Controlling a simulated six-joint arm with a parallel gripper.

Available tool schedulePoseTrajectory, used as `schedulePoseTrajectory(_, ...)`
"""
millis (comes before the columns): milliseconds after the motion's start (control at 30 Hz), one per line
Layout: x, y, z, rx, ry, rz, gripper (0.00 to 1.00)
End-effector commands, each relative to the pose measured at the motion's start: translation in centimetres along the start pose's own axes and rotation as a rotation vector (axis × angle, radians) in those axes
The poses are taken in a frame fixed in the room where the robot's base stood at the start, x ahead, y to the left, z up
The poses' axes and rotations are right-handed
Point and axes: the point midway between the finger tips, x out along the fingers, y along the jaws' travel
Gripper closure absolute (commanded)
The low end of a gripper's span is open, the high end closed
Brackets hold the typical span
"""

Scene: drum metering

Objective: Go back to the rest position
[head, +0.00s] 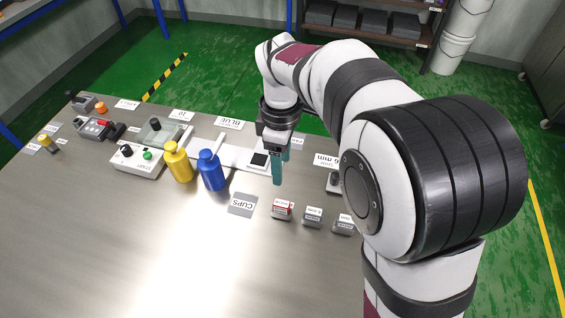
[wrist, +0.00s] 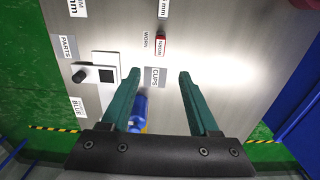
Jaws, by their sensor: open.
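My gripper (head: 281,167) hangs above the steel table with its two teal fingers pointing down, near the white plate with a black square (head: 259,160). In the wrist view my gripper (wrist: 160,72) is open, with a clear gap between its fingers and nothing held. The blue bottle (head: 211,172) stands upright on the table to the left of the gripper. It also shows in the wrist view (wrist: 139,108), partly hidden by the left finger. The yellow bottle (head: 177,163) stands upright beside it.
A white box with knobs (head: 138,161) stands at the left. Small labelled blocks (head: 282,210) sit on the right front side, near the CUPS card (head: 242,204). More devices (head: 94,127) are at the far left. The front of the table (head: 140,260) is bare.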

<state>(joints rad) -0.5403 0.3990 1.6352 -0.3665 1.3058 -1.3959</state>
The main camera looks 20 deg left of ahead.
Motion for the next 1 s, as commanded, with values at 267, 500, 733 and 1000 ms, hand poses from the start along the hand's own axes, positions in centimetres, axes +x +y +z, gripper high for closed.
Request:
schedulePoseTrajectory(267, -0.4, -0.2, 0.7, 0.042, 0.003, -0.001, 0.39)
schedulePoseTrajectory(500, -4.4, -11.1, 13.5, 1.137, 0.060, -0.070, 0.39)
schedulePoseTrajectory(733, -2.1, -21.3, 17.4, 1.972, 0.081, -0.165, 0.39)
schedulePoseTrajectory(1000, -1.6, -22.2, 17.5, 2.054, 0.077, -0.179, 0.39)
